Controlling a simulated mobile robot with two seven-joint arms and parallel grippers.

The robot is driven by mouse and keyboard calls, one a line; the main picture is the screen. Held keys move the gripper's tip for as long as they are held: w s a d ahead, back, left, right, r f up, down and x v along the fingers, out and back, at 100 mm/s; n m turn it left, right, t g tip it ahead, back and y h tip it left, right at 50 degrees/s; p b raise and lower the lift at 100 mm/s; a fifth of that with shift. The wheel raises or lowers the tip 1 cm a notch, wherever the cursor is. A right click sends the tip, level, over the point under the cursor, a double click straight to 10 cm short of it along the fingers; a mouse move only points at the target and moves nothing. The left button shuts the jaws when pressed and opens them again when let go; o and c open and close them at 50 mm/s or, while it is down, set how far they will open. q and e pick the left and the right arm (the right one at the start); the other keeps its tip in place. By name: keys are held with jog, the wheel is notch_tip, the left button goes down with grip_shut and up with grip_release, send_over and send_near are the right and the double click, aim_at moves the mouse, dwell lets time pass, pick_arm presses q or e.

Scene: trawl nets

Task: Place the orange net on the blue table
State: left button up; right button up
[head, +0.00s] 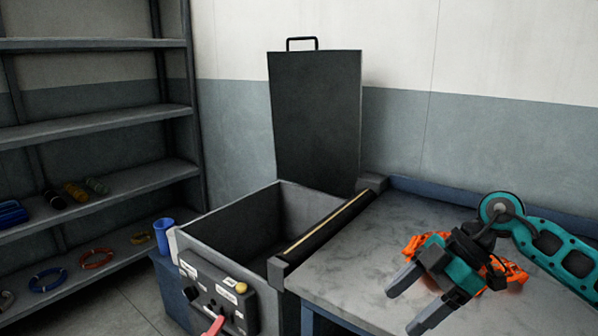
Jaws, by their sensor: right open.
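The orange net (414,244) is a bunched orange heap at the right of the head view. It appears to lie on the table (335,262), which has a grey worn top and blue edges and legs. My right gripper (405,309) is open, with its two dark fingers pointing down and left. The gripper body covers the middle of the net, so orange shows on both sides of it. I cannot tell whether the gripper touches the net. No net shows between the fingertips. My left gripper is not in view.
An open grey bin (232,232) with a raised dark lid (316,120) and a control panel (215,296) stands left of the table. A shelf rack (95,120) at far left holds coils and rolls. A blue cup (163,236) stands beside the bin. The table's left part is clear.

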jog(key=s+a+r+n+t+y, duration=0.1)
jog(key=a+t+y, duration=0.1)
jog(key=a+y, duration=0.4)
jog(key=s+a+r+t+y, duration=0.1)
jog(key=s+a+t+y, duration=0.1)
jog(key=a+y, duration=0.45)
jog(key=d+f+m+t+h+p, duration=0.2)
jog(key=d+f+m+t+h, duration=0.4)
jog(key=f+m+t+h, duration=0.8)
jog(key=s+d+f+m+g+h, duration=0.3)
jog(key=s+f+g, duration=0.3)
jog(key=s+f, duration=0.5)
jog(key=shift+s+d+f+g+h, duration=0.2)
jog(key=shift+s+d+g+h, duration=0.2)
jog(key=shift+s+d+h, duration=0.3)
jog(key=shift+w+a, duration=0.1)
jog(key=shift+a, duration=0.05)
